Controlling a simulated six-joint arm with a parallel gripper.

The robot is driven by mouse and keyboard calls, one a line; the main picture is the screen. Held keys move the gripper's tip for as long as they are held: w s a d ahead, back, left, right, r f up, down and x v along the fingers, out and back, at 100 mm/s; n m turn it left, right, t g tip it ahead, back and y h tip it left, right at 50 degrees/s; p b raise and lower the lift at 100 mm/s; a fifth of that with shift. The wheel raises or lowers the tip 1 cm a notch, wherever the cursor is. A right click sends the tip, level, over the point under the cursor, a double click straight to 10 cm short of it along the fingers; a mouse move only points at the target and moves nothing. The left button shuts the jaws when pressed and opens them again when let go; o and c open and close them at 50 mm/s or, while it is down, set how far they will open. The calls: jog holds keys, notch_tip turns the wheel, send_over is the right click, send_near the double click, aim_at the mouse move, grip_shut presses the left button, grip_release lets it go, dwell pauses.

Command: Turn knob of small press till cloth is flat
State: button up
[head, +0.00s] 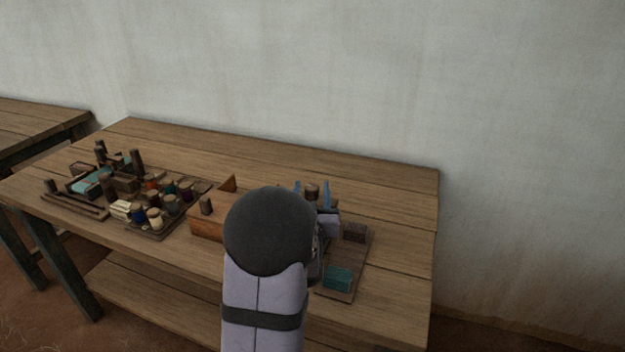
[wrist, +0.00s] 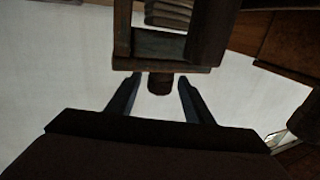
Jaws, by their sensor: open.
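My gripper (head: 312,187) is open, its two blue fingers standing on either side of a round brown knob (head: 312,193). The wrist view also shows my gripper (wrist: 158,78) with the dark knob (wrist: 160,85) between the fingers, with a gap on each side. The knob juts from a wooden crossbar of the small press (wrist: 152,65). A greyish layered stack (wrist: 168,14) shows inside the press frame; I cannot tell whether it is the cloth or how flat it is. My arm hides most of the press in the head view.
A board (head: 345,292) right of my arm holds a teal block (head: 337,278) and a dark brown block (head: 354,233). An orange-brown wooden box (head: 207,224) stands left. Further left are a tray of coloured spools (head: 160,236) and a small wooden loom-like frame (head: 75,205). The table's back is clear.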

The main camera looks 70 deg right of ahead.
jog(key=shift+x, duration=2.2)
jog(key=c, duration=1)
